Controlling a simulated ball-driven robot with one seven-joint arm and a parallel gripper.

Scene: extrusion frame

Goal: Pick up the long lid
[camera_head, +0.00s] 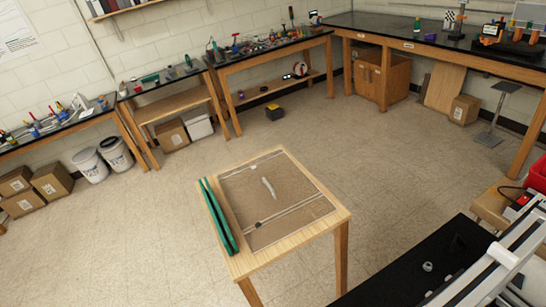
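A small wooden table (343,217) stands in the middle of the floor. Along its left edge lies a long, narrow green piece (219,217) with a dark line down its length. It is the only long lid-like thing I can make out, but I cannot tell for sure that it is the long lid. Beside it on the table is a flat, tan, see-through-looking panel or shallow tray (245,195) with thin pale edges. A small white curved piece (268,187) lies on it. My gripper is not in view.
A black bench top (400,265) with a white frame (500,256) fills the lower right. Wooden benches with tools (270,45) line the walls. White buckets (92,165) and cardboard boxes (52,180) stand at left. The floor around the small table is mostly clear.

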